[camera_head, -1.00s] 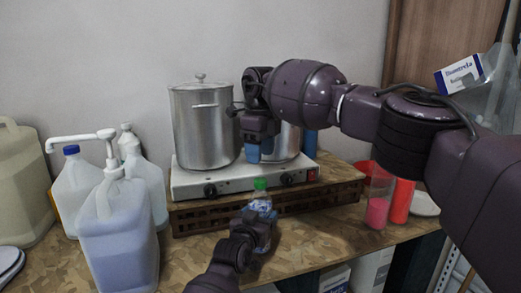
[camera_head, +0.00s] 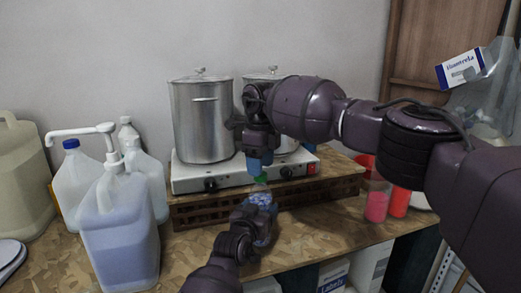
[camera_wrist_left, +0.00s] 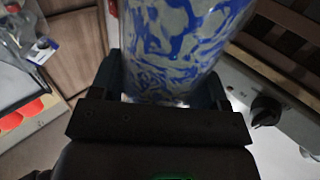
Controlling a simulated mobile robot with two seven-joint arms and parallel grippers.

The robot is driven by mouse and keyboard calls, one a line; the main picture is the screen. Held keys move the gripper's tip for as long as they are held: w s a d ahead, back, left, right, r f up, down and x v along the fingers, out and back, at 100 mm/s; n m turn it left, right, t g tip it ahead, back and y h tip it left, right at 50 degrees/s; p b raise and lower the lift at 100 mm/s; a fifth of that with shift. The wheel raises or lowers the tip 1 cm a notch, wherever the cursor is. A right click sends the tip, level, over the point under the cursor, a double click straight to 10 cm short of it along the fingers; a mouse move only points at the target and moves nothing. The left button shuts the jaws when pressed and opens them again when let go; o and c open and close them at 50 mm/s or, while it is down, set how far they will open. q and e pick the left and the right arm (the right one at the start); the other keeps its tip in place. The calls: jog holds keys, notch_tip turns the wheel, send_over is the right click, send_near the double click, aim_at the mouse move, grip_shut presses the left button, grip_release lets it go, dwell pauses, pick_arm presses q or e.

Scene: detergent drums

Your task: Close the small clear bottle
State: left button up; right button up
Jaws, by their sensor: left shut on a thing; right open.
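The small clear bottle (camera_head: 262,200) has a blue-and-white pattern and a green cap (camera_head: 262,178) at its top. It stands upright in front of the hot plate. My left gripper (camera_head: 261,213) is shut around its body; the patterned side fills the upper middle of the left wrist view (camera_wrist_left: 178,45), between the fingers. My right gripper (camera_head: 260,163) points down with blue fingertips directly over the cap. It is open, and its tips are at or just above the cap; whether they touch it is unclear. The tips partly hide the cap.
A white hot plate (camera_head: 235,177) with two steel pots (camera_head: 201,120) stands on a wooden rack (camera_head: 200,215) just behind. Detergent jugs (camera_head: 118,235) stand at left. Red and pink containers (camera_head: 377,205) stand at right. The wooden tabletop (camera_head: 310,235) is bare right of the bottle.

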jog(key=shift+f, duration=1.3)
jog(key=c, duration=1)
jog(key=shift+o, duration=0.2)
jog(key=o, duration=1.1)
notch_tip(320, 180, up, 12)
jog(key=shift+r, duration=0.1)
